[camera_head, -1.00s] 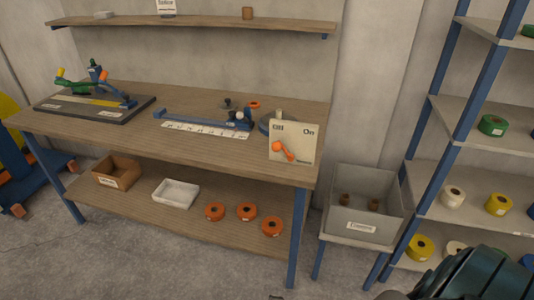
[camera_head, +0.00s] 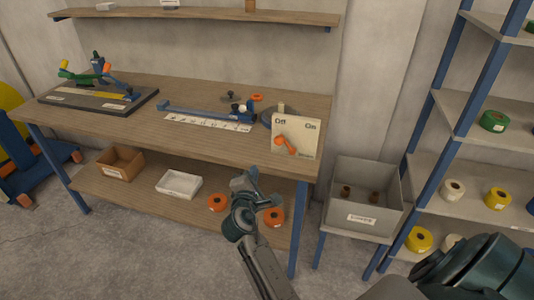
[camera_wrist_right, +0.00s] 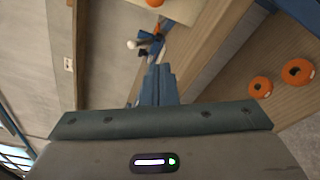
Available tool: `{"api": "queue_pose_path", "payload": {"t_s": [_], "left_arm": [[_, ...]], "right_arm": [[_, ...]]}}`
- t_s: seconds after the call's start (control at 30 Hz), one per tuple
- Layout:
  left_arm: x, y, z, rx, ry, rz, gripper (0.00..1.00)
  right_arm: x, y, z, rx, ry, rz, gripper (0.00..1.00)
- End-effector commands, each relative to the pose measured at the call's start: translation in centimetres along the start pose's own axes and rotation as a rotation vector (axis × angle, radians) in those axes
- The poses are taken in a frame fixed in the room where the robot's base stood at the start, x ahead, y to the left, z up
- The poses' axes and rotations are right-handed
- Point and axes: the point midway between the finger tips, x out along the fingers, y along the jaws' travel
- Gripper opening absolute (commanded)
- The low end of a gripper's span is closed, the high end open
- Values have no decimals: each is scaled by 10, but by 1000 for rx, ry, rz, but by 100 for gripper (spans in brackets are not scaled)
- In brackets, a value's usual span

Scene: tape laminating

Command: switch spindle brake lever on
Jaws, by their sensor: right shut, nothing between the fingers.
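The spindle brake lever (camera_head: 288,147) is orange, with a round knob toward its upper left end. It sits on a cream panel (camera_head: 308,139) marked Off at left and On at right, at the bench's right front corner. The lever's knob lies on the Off side. My right gripper (camera_head: 248,178) is shut and empty, in front of the bench's front edge, below and left of the panel and apart from it. Its shut fingers (camera_wrist_right: 159,84) show in the right wrist view. My left gripper is not in view.
The wooden bench (camera_head: 215,144) carries a blue tape fixture (camera_head: 205,113) and a dark board (camera_head: 100,103) with a green and blue device. Orange rolls (camera_head: 217,202) lie on its lower shelf. A grey bin (camera_head: 364,202) and a tape rack (camera_head: 445,165) stand at right.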

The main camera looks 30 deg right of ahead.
Motion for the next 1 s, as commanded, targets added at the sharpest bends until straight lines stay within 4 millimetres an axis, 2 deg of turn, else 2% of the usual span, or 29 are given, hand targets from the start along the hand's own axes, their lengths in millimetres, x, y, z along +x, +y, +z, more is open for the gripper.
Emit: {"api": "queue_pose_path", "payload": {"t_s": [0.17,0.57,0.73,1.0], "left_arm": [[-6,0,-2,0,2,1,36],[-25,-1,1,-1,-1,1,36],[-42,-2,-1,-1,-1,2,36],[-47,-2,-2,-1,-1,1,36]], "right_arm": [[18,3,1,-3,-1,3,0],[102,3,2,-3,-1,1,0],[106,3,28,-2,0,0,0],[109,0,39,0,1,0,0]]}}
